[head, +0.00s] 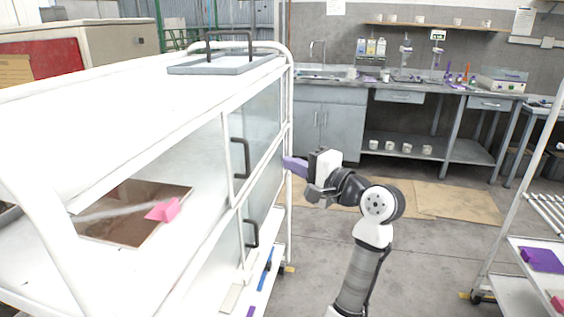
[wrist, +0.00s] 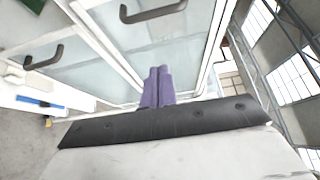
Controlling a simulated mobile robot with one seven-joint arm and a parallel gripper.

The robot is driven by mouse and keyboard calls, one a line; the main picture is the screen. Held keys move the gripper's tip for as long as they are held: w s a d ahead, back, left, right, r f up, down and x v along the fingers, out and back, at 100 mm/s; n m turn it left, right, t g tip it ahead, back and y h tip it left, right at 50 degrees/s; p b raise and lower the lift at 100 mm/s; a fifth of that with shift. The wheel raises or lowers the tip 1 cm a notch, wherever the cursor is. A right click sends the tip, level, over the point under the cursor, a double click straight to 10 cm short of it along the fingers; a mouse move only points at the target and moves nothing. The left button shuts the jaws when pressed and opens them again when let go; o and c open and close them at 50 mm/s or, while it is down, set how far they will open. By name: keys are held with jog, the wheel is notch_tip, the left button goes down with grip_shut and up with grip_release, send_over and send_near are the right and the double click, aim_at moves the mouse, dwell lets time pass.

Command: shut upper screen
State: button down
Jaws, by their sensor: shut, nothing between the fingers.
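The upper screen (head: 262,112) is a pale glass panel with a dark handle (head: 240,158), set in the side of the white cart (head: 190,95). It covers the right part of that side, while the left part looks uncovered. It also shows in the wrist view (wrist: 150,50), with its handle (wrist: 152,12) at the top. A lower screen (head: 265,200) with its own handle (head: 252,234) sits below. My gripper (head: 290,163) is shut and empty, its purple fingers (wrist: 157,88) close to the screen's far edge and the cart's corner post. I cannot tell whether they touch.
A pink brush (head: 163,210) lies on a dark board (head: 130,225) inside the cart. A grey tray (head: 225,63) is on top. A rack (head: 520,250) stands at right, and a workbench (head: 400,85) is behind. Floor between them is clear.

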jog(key=w+a+p, duration=0.2)
jog(key=a+p, duration=0.1)
jog(key=a, duration=0.4)
jog(key=shift+w+a, duration=0.2)
jog(key=shift+w, duration=0.1)
